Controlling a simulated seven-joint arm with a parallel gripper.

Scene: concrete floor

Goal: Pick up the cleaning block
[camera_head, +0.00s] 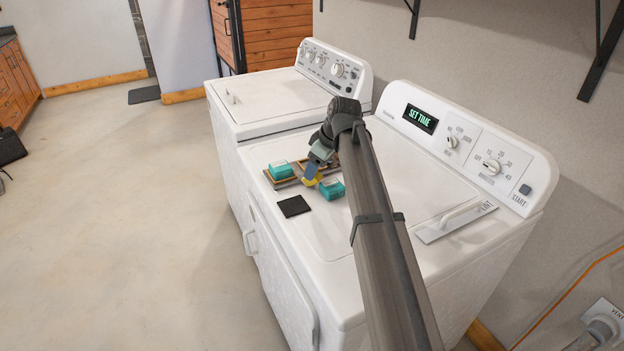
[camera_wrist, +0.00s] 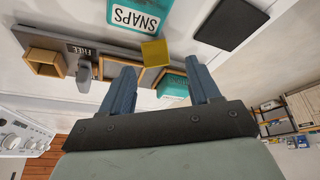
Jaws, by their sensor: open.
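A small yellow block (camera_head: 311,181), the thing here that looks most like the cleaning block, is at the tip of my gripper (camera_head: 318,163) over the white dryer top. In the wrist view the yellow block (camera_wrist: 155,53) shows near the fingertips, in the gap between the two blue fingers of my gripper (camera_wrist: 161,66). The fingers are apart and I see no contact with the block on either side. In the head view my gripper partly covers the block and the tray behind it.
A teal box (camera_head: 331,190) and a black square (camera_head: 294,206) lie close by on the dryer (camera_head: 372,213). The raised control panel (camera_head: 465,145) stands behind. The dryer's right side has clear surface.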

